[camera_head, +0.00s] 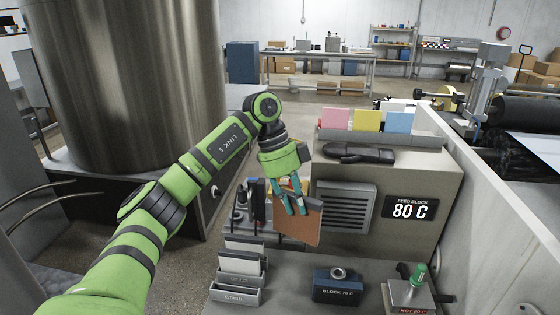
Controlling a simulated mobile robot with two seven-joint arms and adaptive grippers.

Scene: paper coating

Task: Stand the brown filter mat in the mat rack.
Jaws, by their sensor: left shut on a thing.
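The brown filter mat (300,222) is a flat, thin sheet. My left gripper (293,197) is shut on its upper part and holds it tilted in the air, in front of the vented grey feed block. A stepped, slotted rack (236,296), which looks like the mat rack, stands on the bench to the lower left of the mat. Its slots have small labels on the front, and pale upright pieces show in it. The mat is apart from this rack. The fingers hide part of the mat's top edge. My right gripper is not in view.
The feed block (405,180) stands behind and right of the mat, with a black tool (358,153) and pink, yellow and blue cards on top. A dark blue block (338,285) and a green-knobbed device (412,290) sit on the bench. A steel tank (125,80) is at left.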

